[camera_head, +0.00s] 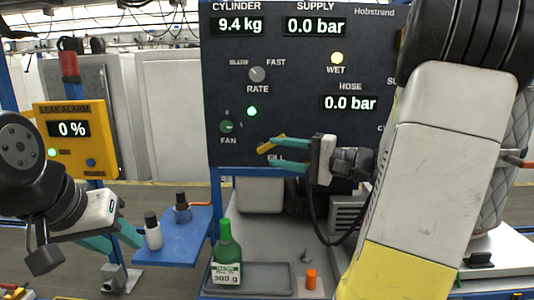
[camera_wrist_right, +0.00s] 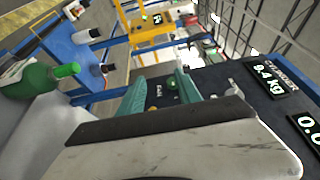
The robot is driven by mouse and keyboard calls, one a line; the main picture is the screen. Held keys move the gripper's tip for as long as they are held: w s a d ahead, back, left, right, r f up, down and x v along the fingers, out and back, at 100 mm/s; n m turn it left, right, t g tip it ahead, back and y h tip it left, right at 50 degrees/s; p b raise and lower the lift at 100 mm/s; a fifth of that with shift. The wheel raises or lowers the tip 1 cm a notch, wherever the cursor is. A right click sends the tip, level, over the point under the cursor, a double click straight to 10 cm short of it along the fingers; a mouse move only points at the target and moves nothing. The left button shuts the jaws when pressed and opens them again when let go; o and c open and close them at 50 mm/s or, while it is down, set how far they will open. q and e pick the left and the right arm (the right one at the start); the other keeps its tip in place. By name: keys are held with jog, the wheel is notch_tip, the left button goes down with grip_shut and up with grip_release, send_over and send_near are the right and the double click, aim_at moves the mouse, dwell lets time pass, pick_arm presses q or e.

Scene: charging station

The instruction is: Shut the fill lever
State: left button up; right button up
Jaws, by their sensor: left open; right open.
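The dark panel (camera_head: 300,70) carries a partly covered FILL label near its lower edge. A small yellow-orange piece (camera_head: 266,147) shows at the upper fingertip of my right gripper (camera_head: 274,153); it may be the fill lever's handle, but I cannot tell whether they touch. The rest of the lever is hidden. My right gripper is open in front of the panel, its teal fingers pointing left. In the right wrist view the fingers (camera_wrist_right: 160,92) stand apart with the panel beyond them. My left gripper (camera_head: 122,240) is open at the lower left, away from the panel.
A blue shelf (camera_head: 182,242) holds small dark-capped bottles. A yellow leak alarm box (camera_head: 75,140) is at left. A dark hose hangs below my right gripper.

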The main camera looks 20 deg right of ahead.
jog(key=shift+a, duration=0.15)
jog(key=c, duration=0.4)
jog(key=a+n+g, duration=0.1)
jog(key=n+g, duration=0.1)
jog(key=g, duration=0.1)
jog(key=a+n+g, duration=0.1)
jog(key=shift+w+a+r+g+y, duration=0.3)
jog(key=shift+a+g+y, duration=0.05)
jog(key=shift+g+y, duration=0.05)
grip_shut()
jog(key=w+r+n+g+h, duration=0.1)
jog(key=w+r+g+h, duration=0.3)
jog(key=w+r+h, duration=1.2)
jog(key=d+f, duration=0.1)
jog(key=f, duration=0.3)
jog(key=s+d+f+h, duration=0.1)
jog(key=d+f, duration=0.1)
jog(key=f, duration=0.3)
jog(key=d+f+h, duration=0.1)
jog(key=d+f, duration=0.1)
jog(key=f, duration=0.2)
jog(key=shift+s+d+f, duration=0.2)
jog(key=shift+s+f, duration=0.05)
jog(key=shift+s, duration=0.05)
